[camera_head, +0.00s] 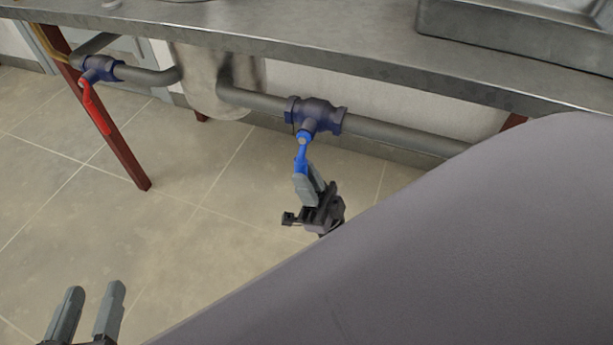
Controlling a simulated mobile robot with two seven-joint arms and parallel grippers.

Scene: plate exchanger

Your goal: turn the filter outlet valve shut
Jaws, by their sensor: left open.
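A valve (314,114) with a blue lever (302,152) sits on the grey pipe right of the metal filter housing (213,80). The lever hangs down, across the pipe's run. My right gripper (307,177) is at the lever's lower end, its fingers overlapping it; whether they are closed on it I cannot tell. A second valve (101,70) with a red lever (94,105) sits on the pipe left of the housing. No label shows which valve is the outlet. My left gripper (95,298) is open and empty at the bottom left, apart from both valves.
A metal tabletop (330,52) runs above the pipes, with a metal basin (530,45) at top right. A dark red leg (120,160) stands behind the red lever. The tiled floor (180,225) is clear. My grey arm covers the lower right.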

